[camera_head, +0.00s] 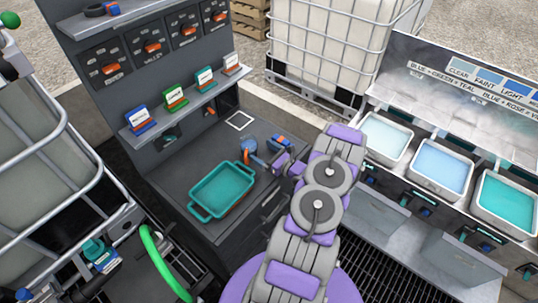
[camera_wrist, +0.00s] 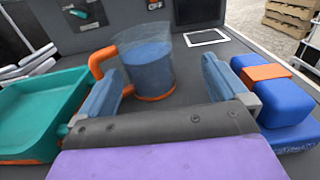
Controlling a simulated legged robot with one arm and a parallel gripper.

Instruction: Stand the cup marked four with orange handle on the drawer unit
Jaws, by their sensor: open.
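A clear cup with an orange handle and orange base (camera_wrist: 148,65) stands upright on a dark grey counter, with blue contents. It also shows, small, in the head view (camera_head: 249,146). No number can be read on it. My gripper (camera_wrist: 163,88) is open, its two blue fingers apart, with the cup just ahead between them; I cannot tell if they touch it. In the head view my gripper (camera_head: 265,158) is low over the counter, just right of the cup. The dark grey unit (camera_head: 168,168) has this counter on top and drawer-like fronts (camera_head: 272,203) below.
A teal tray (camera_head: 222,190) lies left of the cup. A blue block with an orange band (camera_wrist: 272,88) stands close to the right finger. A white-framed square (camera_head: 239,120) lies behind. A shelf (camera_head: 190,102) carries several coloured cards. Tubs of liquid (camera_head: 441,168) stand at right.

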